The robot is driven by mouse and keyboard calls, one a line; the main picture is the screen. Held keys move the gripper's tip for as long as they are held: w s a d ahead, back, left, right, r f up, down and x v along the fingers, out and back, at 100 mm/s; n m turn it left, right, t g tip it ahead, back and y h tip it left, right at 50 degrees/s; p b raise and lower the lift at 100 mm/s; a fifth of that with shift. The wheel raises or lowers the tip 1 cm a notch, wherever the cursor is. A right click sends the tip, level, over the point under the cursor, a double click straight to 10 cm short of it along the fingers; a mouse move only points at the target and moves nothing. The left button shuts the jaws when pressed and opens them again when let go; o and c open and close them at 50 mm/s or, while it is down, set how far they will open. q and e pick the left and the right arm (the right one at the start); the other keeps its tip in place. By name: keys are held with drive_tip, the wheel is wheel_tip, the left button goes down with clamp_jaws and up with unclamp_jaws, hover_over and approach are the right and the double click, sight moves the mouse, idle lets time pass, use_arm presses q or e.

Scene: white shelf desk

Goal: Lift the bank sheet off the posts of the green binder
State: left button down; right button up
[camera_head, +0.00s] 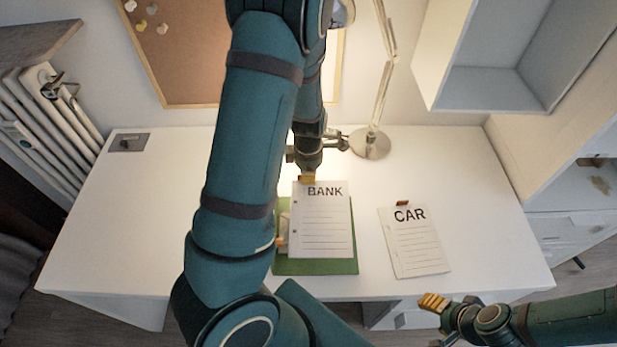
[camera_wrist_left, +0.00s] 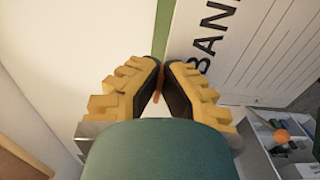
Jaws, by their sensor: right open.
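The bank sheet (camera_head: 325,225) is white, with "BANK" at its top and two holes along its left side. It overlaps the green binder (camera_head: 315,267), with its top reaching past the binder's back edge, and appears raised above it. My left gripper (camera_head: 307,179) is at the sheet's top edge. In the left wrist view its fingers (camera_wrist_left: 162,70) close together around a small orange-brown tab, with the sheet (camera_wrist_left: 255,50) just beyond. The binder's posts are not clearly visible. My right gripper (camera_head: 436,303) is off the desk's front right, open and empty.
A CAR sheet (camera_head: 416,248) with a brown tab (camera_head: 403,203) lies on the desk to the right. A lamp base (camera_head: 370,144) stands at the back. My left arm hides the desk's left-middle. The desk's far right (camera_head: 480,190) is clear.

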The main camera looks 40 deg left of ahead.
use_arm(q)
drive_tip(key=shift+f, duration=0.15)
drive_tip(key=shift+f+b, duration=0.75)
drive_tip(key=shift+f, duration=0.25)
drive_tip(key=shift+f+g+h+b, duration=0.3)
drive_tip(key=shift+f+b, duration=0.35)
drive_tip(key=shift+f, duration=0.45)
drive_tip(key=shift+r, duration=0.15)
wheel_tip(320, 180, up, 5)
drive_tip(key=p, duration=0.5)
